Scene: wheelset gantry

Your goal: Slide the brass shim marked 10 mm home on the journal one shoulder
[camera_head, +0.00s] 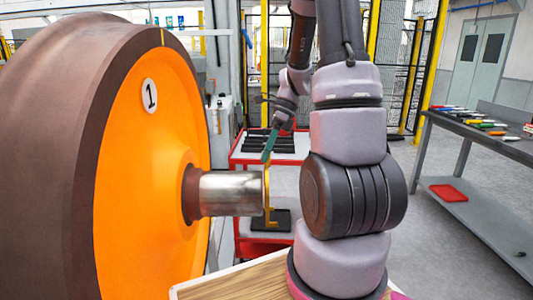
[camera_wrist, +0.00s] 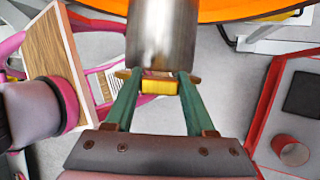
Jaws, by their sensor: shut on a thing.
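The wheel marked 1 (camera_head: 130,150) has an orange face and fills the left of the head view. Its bare steel journal (camera_head: 232,194) sticks out to the right, with a darker shoulder (camera_head: 190,194) at the wheel. My gripper (camera_head: 268,158) is shut on the brass shim (camera_head: 267,195), which hangs upright, nearly edge-on, at the journal's free end. In the wrist view, my green fingers (camera_wrist: 158,77) hold the yellow shim (camera_wrist: 160,86) just before the journal (camera_wrist: 162,35). I cannot tell whether shim and journal touch. The shim's mark is not readable.
A red cart (camera_head: 250,158) with dark trays stands behind the journal. A grey bench (camera_head: 475,140) with several coloured items is at the right, a red tray (camera_head: 449,193) on its lower shelf. A wooden top (camera_head: 235,284) lies at the front below the journal.

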